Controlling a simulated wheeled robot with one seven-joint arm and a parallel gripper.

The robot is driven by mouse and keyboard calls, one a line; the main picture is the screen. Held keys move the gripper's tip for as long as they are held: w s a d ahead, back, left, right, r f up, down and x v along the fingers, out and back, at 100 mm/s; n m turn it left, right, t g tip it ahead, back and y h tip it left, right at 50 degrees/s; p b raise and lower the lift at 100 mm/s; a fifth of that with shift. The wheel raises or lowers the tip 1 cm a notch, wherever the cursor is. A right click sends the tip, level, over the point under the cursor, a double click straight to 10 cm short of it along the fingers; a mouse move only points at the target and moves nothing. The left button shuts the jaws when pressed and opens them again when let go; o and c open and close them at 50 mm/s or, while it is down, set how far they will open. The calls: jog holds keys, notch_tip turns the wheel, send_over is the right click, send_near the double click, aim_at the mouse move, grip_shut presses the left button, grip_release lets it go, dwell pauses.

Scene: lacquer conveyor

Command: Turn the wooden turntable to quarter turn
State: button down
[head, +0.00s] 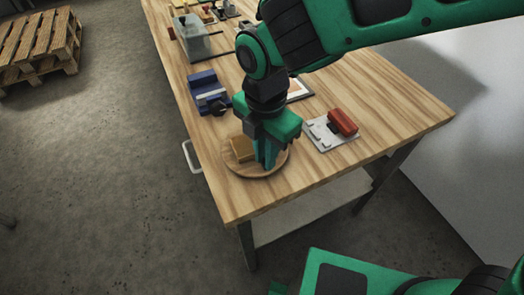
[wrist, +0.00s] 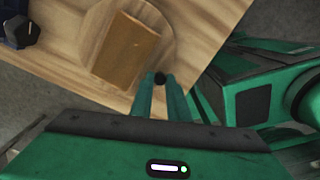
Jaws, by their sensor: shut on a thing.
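The round wooden turntable (head: 247,172) lies near the front left edge of the workbench; it also shows in the wrist view (wrist: 93,40). A brown wooden block (head: 242,148) sits on it, lying slanted in the wrist view (wrist: 126,52). My gripper (head: 267,163) points down at the right part of the turntable. In the wrist view its fingers (wrist: 160,84) are shut on a small dark knob (wrist: 160,78) at the turntable's rim. In the head view the gripper hides the knob and part of the disc.
A red block on a grey plate (head: 322,136) lies right of the turntable. A blue vise (head: 204,87) stands behind it, with a clear bin (head: 196,45) farther back. The workbench (head: 400,112) has bare room at the right. A white handle (head: 190,157) sticks out at its left edge.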

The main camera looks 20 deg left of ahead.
jog(key=shift+w+r+n, duration=0.2)
jog(key=shift+w+n, duration=0.2)
jog(key=shift+n, duration=0.1)
dwell(0.4)
jog(key=c, duration=2)
grip_release()
jog(key=shift+s+d+f, duration=0.1)
notch_tip(320, 180, up, 11)
jog(key=shift+f, duration=0.1)
